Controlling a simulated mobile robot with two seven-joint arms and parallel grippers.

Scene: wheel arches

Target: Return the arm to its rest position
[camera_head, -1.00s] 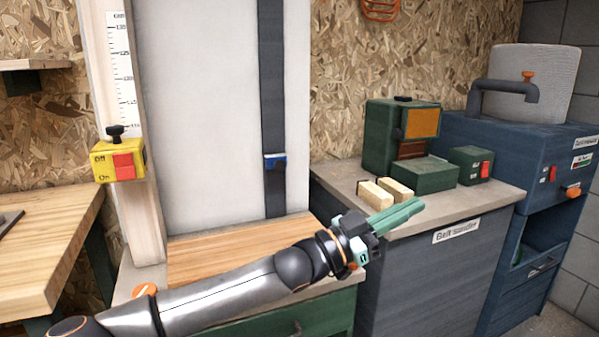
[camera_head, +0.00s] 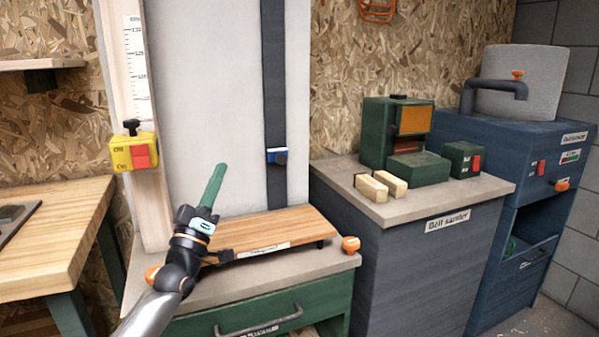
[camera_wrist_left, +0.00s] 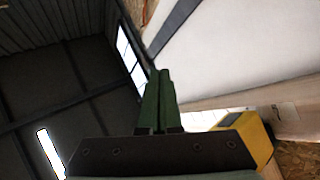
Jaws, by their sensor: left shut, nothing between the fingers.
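My left arm (camera_head: 160,305) comes in from the bottom left of the head view. Its left gripper (camera_head: 220,168) points up in front of the pale upright panel (camera_head: 205,90), above the wooden board (camera_head: 285,228). The green fingers are together and hold nothing. In the left wrist view the shut fingers (camera_wrist_left: 162,75) point up, with the dark ceiling to the left and the pale panel to the right. My right gripper is not in view.
A yellow switch box (camera_head: 133,152) is on the post left of the gripper; it also shows in the wrist view (camera_wrist_left: 254,135). A wooden table (camera_head: 50,230) stands left. The belt sander cabinet (camera_head: 430,270) with two wooden blocks (camera_head: 371,187) stands right, beside a blue machine (camera_head: 500,150).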

